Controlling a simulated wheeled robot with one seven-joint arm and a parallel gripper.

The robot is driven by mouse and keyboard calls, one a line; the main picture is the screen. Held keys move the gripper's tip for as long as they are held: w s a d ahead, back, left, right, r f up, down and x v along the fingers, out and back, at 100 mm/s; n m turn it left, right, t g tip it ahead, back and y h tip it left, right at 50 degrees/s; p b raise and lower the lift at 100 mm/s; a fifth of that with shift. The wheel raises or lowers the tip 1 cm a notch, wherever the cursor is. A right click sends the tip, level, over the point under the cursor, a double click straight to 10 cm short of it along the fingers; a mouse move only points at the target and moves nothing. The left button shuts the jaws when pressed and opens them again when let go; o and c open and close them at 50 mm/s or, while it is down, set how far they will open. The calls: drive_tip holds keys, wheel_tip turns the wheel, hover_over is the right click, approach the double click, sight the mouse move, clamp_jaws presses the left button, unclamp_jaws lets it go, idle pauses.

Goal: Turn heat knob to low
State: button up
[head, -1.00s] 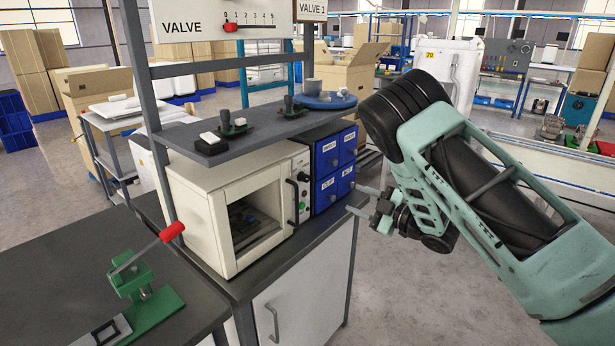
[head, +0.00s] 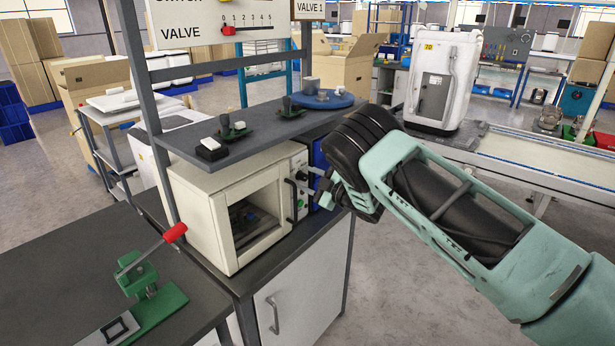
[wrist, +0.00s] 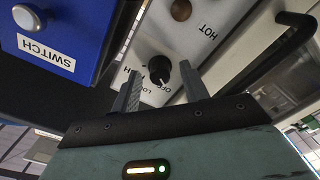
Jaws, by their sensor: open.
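The black heat knob (wrist: 159,67) sits on the white control panel (wrist: 212,12) of the oven, with small "OFF" and "LOW" lettering beside it, upside down in the wrist view. Its pointer setting is too small to read surely. My gripper (wrist: 160,73) is open, its two fingers on either side of the knob in the picture; I cannot tell whether they touch it. In the head view my gripper (head: 322,188) is at the right of the cream oven (head: 208,211), in front of its panel; the knob is hard to make out there.
The dark oven door handle (wrist: 285,55) is on the other side. A grey shelf (head: 245,136) with switches hangs above the oven. A green lever device (head: 150,290) stands on the front bench.

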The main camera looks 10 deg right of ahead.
drive_tip(key=shift+w+a, duration=0.2)
drive_tip(key=shift+w, duration=0.05)
clamp_jaws()
drive_tip(key=m+b, duration=0.3)
drive_tip(key=m, duration=0.2)
drive_tip(key=shift+d+m, duration=0.1)
drive_tip(key=shift+m, duration=0.3)
drive_tip(key=m+b, duration=0.2)
drive_tip(key=m, duration=0.3)
drive_tip(key=shift+m, duration=0.4)
idle(0.4)
